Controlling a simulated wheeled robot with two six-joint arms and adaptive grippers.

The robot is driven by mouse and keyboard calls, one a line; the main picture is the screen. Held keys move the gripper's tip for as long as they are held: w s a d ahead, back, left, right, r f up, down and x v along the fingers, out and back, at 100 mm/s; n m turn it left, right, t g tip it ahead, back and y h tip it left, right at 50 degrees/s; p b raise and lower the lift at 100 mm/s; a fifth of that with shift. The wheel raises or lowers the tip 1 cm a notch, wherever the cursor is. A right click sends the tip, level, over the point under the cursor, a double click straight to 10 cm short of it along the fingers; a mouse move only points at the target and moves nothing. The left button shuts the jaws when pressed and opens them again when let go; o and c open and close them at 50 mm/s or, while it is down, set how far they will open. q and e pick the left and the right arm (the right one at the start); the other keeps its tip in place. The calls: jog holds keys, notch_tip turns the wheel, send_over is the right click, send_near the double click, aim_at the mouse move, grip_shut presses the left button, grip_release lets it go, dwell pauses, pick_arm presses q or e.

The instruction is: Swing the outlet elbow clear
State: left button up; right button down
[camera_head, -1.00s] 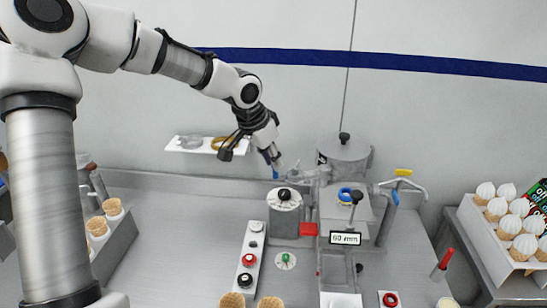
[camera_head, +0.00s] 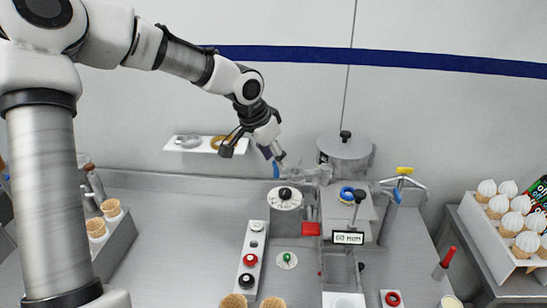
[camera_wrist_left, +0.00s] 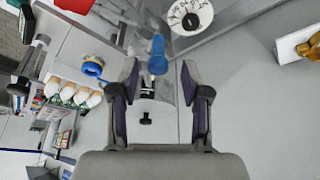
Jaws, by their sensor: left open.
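I take the outlet elbow to be the grey pipe piece (camera_head: 312,173) with a blue grip (camera_head: 276,169) at its left end, beside the lidded steel pot (camera_head: 344,150). In the left wrist view the blue grip (camera_wrist_left: 157,54) stands just beyond and between my fingertips. My left gripper (camera_head: 273,155) is open and empty, close above the blue grip; I cannot tell if they touch. In the wrist view the two fingers of the left gripper (camera_wrist_left: 161,72) are spread apart. The pot's lid (camera_wrist_left: 148,115) shows beyond them. My right gripper is not in view.
A round dial with a black knob (camera_head: 285,197) stands just below the blue grip. A wall shelf (camera_head: 205,145) is left of my gripper. A yellow-handled tap (camera_head: 404,171) and a 60 mm display (camera_head: 348,238) stand right. The counter's left-centre is clear.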

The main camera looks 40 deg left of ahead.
pick_arm(q)
notch_tip(320, 180, up, 10)
jog(key=shift+f, duration=0.25)
jog(key=shift+w, duration=0.1)
